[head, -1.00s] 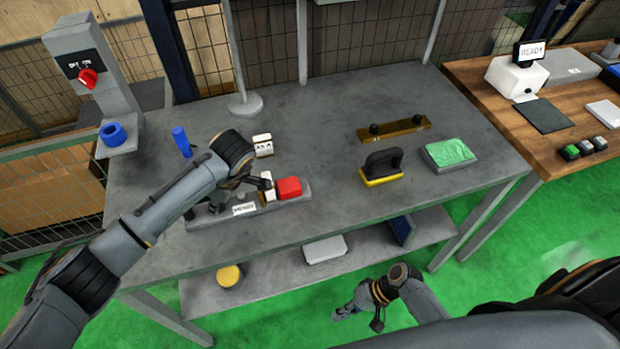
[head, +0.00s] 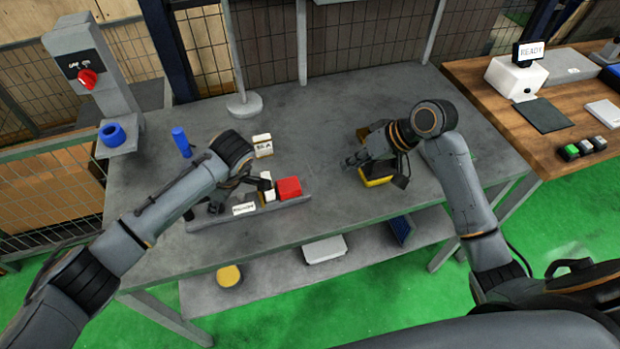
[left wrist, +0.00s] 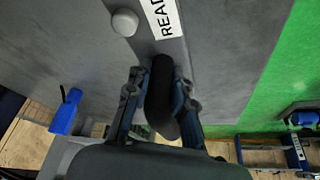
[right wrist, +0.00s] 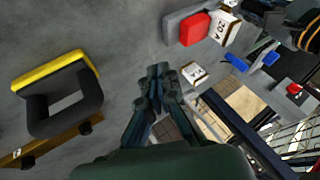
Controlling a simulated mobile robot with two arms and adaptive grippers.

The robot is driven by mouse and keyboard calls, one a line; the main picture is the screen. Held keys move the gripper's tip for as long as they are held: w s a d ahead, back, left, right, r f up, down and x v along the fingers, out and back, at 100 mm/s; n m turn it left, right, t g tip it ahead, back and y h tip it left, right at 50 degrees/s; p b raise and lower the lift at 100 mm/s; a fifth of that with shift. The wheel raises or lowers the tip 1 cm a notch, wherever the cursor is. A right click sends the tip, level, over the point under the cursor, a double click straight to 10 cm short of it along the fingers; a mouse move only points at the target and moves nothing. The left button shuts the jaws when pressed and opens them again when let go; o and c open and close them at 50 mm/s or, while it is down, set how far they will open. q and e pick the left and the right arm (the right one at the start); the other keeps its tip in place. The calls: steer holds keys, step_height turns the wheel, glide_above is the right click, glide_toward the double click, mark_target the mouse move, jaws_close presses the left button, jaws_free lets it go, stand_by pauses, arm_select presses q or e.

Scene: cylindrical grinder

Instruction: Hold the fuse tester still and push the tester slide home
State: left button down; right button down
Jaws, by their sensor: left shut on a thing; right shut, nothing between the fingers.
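The fuse tester (head: 282,206) is a long grey base near the table's front edge, with a white label, a white fuse (head: 269,193) and a red block (head: 288,187), perhaps the slide. In the right wrist view, the red block (right wrist: 194,29) sits beside the fuse (right wrist: 223,27), marked 20A. My left gripper (head: 217,203) is shut on a black upright grip (left wrist: 160,98) at the tester's left end, partly hidden by my arm in the head view. My right gripper (head: 350,161) is shut and empty, above the table to the right of the tester. Its closed fingers (right wrist: 158,76) show in the right wrist view.
A loose white fuse (head: 262,145) stands behind the tester. A yellow-based tool with a black handle (right wrist: 65,108) lies by my right gripper, partly hidden in the head view. The table between tester and tool is clear.

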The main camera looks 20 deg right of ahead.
mark_target(288, 188)
steer(key=shift+w+d+r, duration=0.1)
stand_by(0.3)
steer(key=x, duration=0.9)
steer(key=shift+w, duration=0.1)
steer(key=a, duration=0.3)
steer(key=shift+w+a+f, duration=0.15)
steer(key=shift+w+f, duration=0.05)
steer(key=shift+f, duration=0.2)
steer(key=shift+a, duration=0.55)
